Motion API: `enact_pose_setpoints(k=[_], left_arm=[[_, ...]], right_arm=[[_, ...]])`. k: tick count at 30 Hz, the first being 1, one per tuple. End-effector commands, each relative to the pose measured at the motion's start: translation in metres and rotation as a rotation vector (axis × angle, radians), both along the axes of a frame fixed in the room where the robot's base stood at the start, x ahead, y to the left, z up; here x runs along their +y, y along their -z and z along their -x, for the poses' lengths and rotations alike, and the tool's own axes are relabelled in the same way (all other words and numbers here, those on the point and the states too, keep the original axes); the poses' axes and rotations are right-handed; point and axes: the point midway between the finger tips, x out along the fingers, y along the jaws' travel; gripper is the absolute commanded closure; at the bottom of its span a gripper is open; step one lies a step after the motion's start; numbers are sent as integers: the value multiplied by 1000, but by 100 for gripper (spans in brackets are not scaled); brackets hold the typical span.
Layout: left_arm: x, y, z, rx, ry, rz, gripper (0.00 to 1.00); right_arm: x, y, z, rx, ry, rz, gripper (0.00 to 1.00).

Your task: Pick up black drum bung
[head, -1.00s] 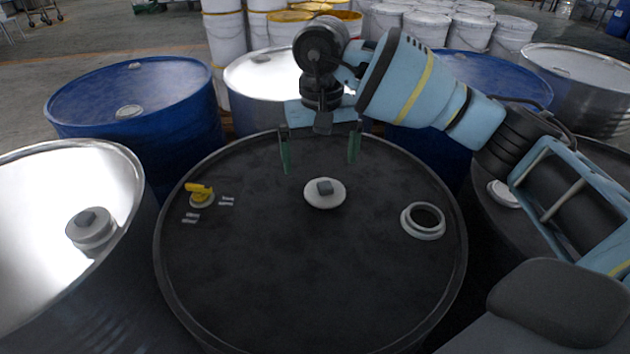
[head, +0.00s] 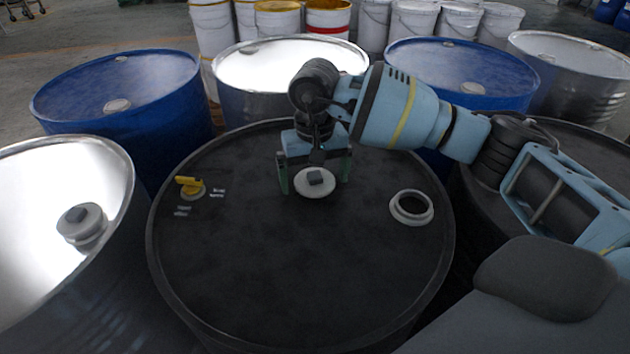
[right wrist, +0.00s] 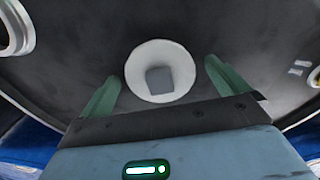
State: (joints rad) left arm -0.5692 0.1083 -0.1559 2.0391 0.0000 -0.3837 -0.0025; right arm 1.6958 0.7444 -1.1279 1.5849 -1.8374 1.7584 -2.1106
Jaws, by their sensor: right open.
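The bung (head: 315,181) is a pale round disc with a grey square block on top, in the middle of the black drum's lid (head: 300,270). It also shows in the right wrist view (right wrist: 161,71), near the top centre, with the block (right wrist: 160,79) on its face. My right gripper (head: 314,187) is open, with its two green fingers on either side of the bung and apart from it. In the right wrist view the fingers (right wrist: 162,80) flank the disc with a gap on each side. My left gripper is not in view.
On the same lid are an open ringed hole (head: 411,207) at right and a yellow valve (head: 189,186) at left. Blue drums (head: 125,90) and a shiny steel drum (head: 290,62) stand behind. Another steel drum (head: 50,260) with a capped bung (head: 82,222) is at left.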

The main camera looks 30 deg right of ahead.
Motion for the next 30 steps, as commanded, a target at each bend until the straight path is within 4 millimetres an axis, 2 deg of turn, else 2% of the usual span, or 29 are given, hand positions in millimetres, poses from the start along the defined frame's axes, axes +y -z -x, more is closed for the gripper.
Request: enact_pose_setpoints(k=[7, 18, 30], left_arm=[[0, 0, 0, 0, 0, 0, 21], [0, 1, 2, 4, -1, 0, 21], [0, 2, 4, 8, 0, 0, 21]], right_arm=[[0, 2, 0, 0, 0, 0, 0], [0, 1, 0, 0, 0, 0, 48], [0, -5, -1, -2, 0, 1, 50]])
